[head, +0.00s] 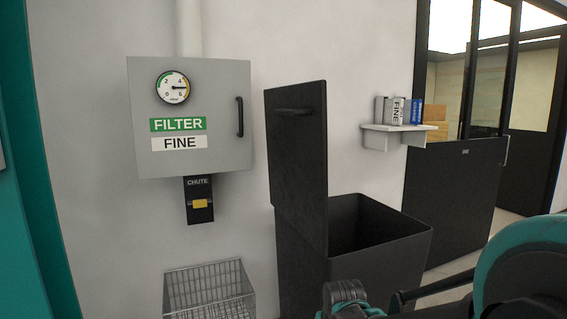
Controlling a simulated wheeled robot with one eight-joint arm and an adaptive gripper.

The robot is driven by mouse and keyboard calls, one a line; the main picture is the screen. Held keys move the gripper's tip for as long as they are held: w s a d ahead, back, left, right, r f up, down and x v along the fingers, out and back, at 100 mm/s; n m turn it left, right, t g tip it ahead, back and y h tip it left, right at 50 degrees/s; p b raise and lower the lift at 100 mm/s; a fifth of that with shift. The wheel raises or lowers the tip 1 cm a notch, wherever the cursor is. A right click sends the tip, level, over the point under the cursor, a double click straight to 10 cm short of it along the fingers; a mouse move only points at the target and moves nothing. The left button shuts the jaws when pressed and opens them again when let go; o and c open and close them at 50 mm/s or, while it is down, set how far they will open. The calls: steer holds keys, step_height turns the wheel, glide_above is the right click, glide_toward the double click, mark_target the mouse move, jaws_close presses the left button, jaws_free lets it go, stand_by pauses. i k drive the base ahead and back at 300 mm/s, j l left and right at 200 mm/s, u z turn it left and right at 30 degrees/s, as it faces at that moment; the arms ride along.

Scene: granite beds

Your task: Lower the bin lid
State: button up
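The black bin (300,265) stands on the floor against the wall, right of the middle, in the head view. Its lid (298,165) is raised and stands nearly upright along the bin's left side, with the dark inside open to view. A bar handle (293,111) is near the lid's top edge. My gripper (348,297) seems to be at the bottom edge, in front of the bin and well below the lid handle. It is dark and partly cut off, and its fingers cannot be made out. Nothing touches the lid.
A grey filter cabinet (223,100) with a gauge and a chute below hangs left of the lid. A wire basket (190,292) stands below it. A small wall shelf (387,138) holds boxes. A dark panel (450,200) stands to the right.

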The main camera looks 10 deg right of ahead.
mark_target(296, 115)
steer(key=i+j+z, duration=0.25)
steer(key=i+j, duration=0.4)
steer(key=i, duration=0.1)
